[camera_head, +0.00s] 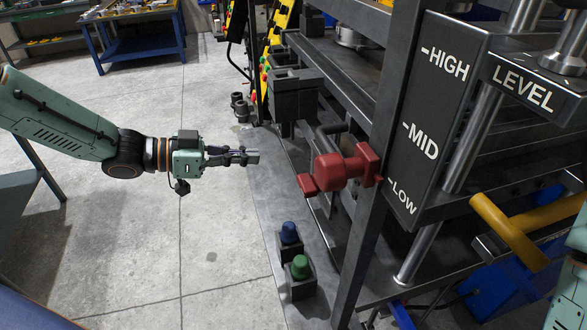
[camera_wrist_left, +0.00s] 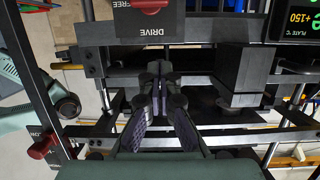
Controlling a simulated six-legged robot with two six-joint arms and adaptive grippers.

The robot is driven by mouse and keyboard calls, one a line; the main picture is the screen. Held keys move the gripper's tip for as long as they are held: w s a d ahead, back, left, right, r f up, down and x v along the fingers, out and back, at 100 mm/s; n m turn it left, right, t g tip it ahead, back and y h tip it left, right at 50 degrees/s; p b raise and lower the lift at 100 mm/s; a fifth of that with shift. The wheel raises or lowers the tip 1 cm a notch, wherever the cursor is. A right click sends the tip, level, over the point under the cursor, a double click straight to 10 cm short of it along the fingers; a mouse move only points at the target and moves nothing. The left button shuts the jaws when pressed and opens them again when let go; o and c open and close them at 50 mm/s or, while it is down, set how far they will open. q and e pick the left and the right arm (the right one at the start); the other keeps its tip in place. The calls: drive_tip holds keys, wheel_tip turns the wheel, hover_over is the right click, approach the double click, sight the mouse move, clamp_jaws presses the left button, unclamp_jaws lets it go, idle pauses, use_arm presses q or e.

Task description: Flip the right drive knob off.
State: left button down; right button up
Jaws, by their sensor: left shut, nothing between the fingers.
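In the left wrist view a dark box marked DRIVE and FREE (camera_wrist_left: 156,24) is at the top edge, with part of a red knob (camera_wrist_left: 150,4) on it. The knob is cut off by the frame, so its setting cannot be told. Whether this is the right drive knob is not clear. My left gripper (camera_head: 252,157) is shut and empty in the head view, left of the press and apart from it. Its closed fingers also show in the left wrist view (camera_wrist_left: 158,92), below the DRIVE box. My right gripper is not in view.
A red lever (camera_head: 340,170) sits by the LOW mark on the level panel (camera_head: 433,110). A blue button (camera_head: 289,233) and a green button (camera_head: 300,267) stand on the press base. A yellow handle (camera_head: 510,232) is at the right. Open floor (camera_head: 130,235) lies left.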

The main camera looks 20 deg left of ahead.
sight(310, 185)
use_arm(q)
drive_tip(key=w+d+f+b, duration=0.2)
drive_tip(key=w+d+f, duration=0.3)
drive_tip(key=d+f, duration=0.1)
drive_tip(key=shift+w+d+f, duration=0.3)
drive_tip(key=shift+d+f, duration=0.05)
drive_tip(key=shift+d, duration=0.35)
drive_tip(key=shift+w, duration=0.1)
idle(0.4)
